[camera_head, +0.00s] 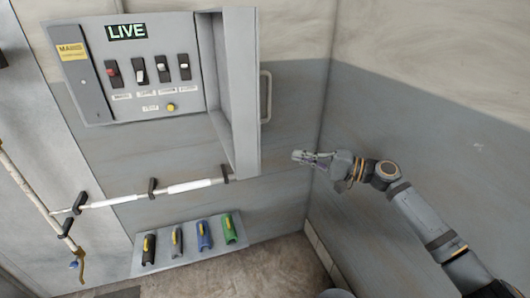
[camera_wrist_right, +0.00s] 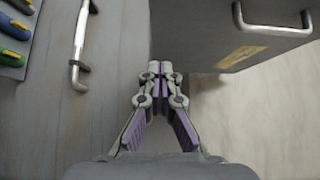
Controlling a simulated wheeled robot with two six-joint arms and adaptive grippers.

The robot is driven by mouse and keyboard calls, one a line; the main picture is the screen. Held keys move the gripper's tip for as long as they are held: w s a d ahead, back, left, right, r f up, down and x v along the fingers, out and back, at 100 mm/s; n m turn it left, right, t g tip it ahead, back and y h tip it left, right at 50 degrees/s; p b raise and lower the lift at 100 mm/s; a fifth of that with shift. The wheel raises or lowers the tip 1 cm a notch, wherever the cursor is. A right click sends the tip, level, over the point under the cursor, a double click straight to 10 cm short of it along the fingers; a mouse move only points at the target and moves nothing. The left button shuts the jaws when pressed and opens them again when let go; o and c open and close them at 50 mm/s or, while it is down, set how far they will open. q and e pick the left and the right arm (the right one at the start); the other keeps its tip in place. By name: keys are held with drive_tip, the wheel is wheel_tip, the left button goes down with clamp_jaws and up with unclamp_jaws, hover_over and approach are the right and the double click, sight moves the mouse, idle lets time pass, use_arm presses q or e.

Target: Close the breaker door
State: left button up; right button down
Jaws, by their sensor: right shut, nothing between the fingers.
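The breaker door (camera_head: 240,95) is a grey panel hinged at the right side of the breaker box (camera_head: 155,85). It stands open, swung out from the wall, and its bar handle (camera_head: 266,97) is on the right, outer face. The door also shows at the upper right of the right wrist view (camera_wrist_right: 235,55), with a bar handle (camera_wrist_right: 270,29) and a yellow label. My right gripper (camera_head: 300,156) is shut and empty, to the right of the door's lower end and apart from the handle. Its closed fingers (camera_wrist_right: 153,68) show beside the door. My left gripper is not in view.
The box has a LIVE sign (camera_head: 126,31), several switches and a yellow button (camera_head: 170,107). A white rail (camera_head: 190,186) runs below it. A rack (camera_head: 185,262) of coloured handles is mounted lower. A wall (camera_head: 440,120) stands close on the right.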

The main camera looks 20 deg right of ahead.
drive_tip(key=w+a+p, duration=0.4)
drive_tip(key=a+p, duration=0.2)
drive_tip(key=a, duration=0.4)
drive_tip(key=shift+w+a, duration=0.2)
drive_tip(key=shift+w, duration=0.2)
drive_tip(key=shift+w, duration=0.1)
